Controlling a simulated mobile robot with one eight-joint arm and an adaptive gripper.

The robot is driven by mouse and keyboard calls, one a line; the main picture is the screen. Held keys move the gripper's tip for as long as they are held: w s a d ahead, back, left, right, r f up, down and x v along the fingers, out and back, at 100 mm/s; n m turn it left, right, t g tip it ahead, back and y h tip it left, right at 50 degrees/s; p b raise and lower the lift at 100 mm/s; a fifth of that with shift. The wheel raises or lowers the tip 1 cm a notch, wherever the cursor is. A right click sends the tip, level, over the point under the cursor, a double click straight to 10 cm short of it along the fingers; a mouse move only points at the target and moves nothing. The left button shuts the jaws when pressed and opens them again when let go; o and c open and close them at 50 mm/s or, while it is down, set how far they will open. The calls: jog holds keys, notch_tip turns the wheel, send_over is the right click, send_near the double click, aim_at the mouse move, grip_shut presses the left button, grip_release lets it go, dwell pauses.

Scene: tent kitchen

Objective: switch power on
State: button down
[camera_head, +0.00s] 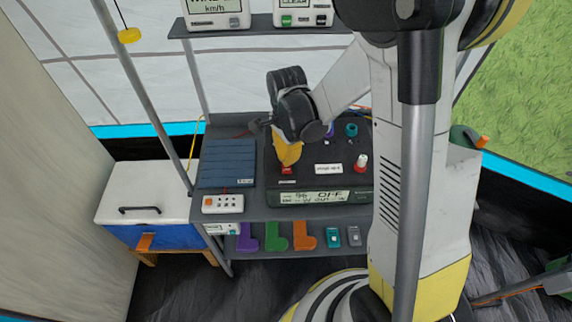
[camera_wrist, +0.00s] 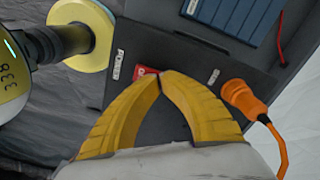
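The black power unit (camera_head: 316,184) stands on the shelf; its front display (camera_head: 314,197) shows "OFF". A red switch (camera_head: 287,169) sits at the left of its top panel. My gripper (camera_head: 287,163), with yellow fingers, points down right over this switch. In the wrist view my fingertips (camera_wrist: 160,75) meet and hold nothing visible. The red switch (camera_wrist: 146,72) shows just beyond them, partly hidden, next to a "POWER" label (camera_wrist: 119,64). I cannot tell whether the fingertips touch the switch.
An orange plug with cable (camera_wrist: 243,96) is close to my right finger in the wrist view.

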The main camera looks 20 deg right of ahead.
jog(key=shift+f, duration=0.2)
jog(key=shift+r, duration=0.15)
jog(key=shift+r+p, duration=2.3)
jog(key=shift+r, duration=1.1)
jog(key=shift+r, duration=0.2)
jog(key=s+r+n+t+b, duration=0.4)
jog(key=s+r+n+t, duration=0.3)
jog(key=s+r+n, duration=0.5)
jog(key=n, duration=0.3)
jog(key=shift+s+r+n, duration=0.25)
jog(key=shift+s+n, duration=0.05)
jog(key=shift+s, duration=0.1)
